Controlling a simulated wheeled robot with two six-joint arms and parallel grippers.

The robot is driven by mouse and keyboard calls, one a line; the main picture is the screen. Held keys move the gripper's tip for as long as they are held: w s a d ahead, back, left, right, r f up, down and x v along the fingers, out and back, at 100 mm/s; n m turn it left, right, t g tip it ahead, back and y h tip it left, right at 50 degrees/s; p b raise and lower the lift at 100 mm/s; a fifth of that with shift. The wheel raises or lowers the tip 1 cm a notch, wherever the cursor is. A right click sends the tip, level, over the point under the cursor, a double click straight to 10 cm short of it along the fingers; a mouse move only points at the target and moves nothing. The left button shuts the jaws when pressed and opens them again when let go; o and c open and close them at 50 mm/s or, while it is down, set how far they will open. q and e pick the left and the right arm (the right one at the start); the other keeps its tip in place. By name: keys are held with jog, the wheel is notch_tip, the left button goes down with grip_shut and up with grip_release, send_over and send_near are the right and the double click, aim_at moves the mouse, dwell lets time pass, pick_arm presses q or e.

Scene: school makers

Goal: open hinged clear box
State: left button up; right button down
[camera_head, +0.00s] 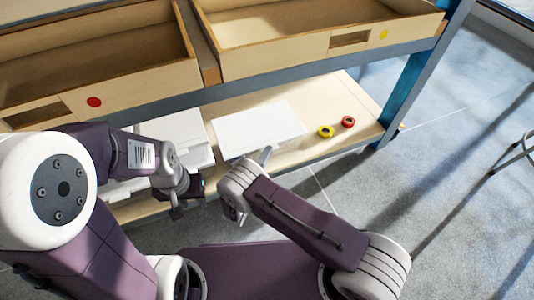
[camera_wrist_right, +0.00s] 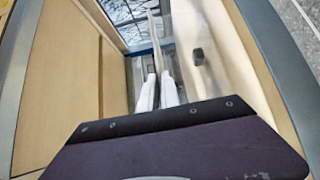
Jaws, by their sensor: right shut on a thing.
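A pale flat white panel (camera_head: 258,130), which looks like the box's top or lid, lies on the lower shelf in the head view. My right gripper (camera_head: 265,155) is at its front edge. In the right wrist view, the two white fingers of my right gripper (camera_wrist_right: 157,90) are closed around a thin upright edge of a clear panel (camera_wrist_right: 154,35). A translucent wall (camera_wrist_right: 205,60) with a small dark block stands right of them. My left gripper (camera_head: 188,195) is in front of the shelf; its finger gap is unclear and nothing shows in it.
A second white box (camera_head: 175,135) sits left on the lower shelf (camera_head: 345,88), partly behind my left arm. A yellow tape roll (camera_head: 326,131) and a red tape roll (camera_head: 348,121) lie at the right. Wooden drawers (camera_head: 330,50) overhang the shelf. The floor at right is mostly clear.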

jog(key=shift+n+g+y, duration=0.3)
jog(key=shift+n+g, duration=0.6)
jog(key=r+p, duration=0.2)
jog(key=p, duration=0.1)
jog(key=r+p, duration=0.2)
jog(key=p, duration=0.1)
jog(key=r+p, duration=0.3)
jog(key=shift+w+a, duration=0.15)
jog(key=shift+w, duration=0.2)
jog(key=w+a+r+n+g+p, duration=0.1)
jog(key=w+r+g+p, duration=0.1)
jog(key=r+p, duration=0.3)
jog(key=shift+w+r+n, duration=0.3)
jog(key=shift+w+r, duration=0.55)
jog(key=shift+r, duration=0.05)
jog(key=shift+a, duration=0.1)
jog(key=c, duration=1.6)
grip_release()
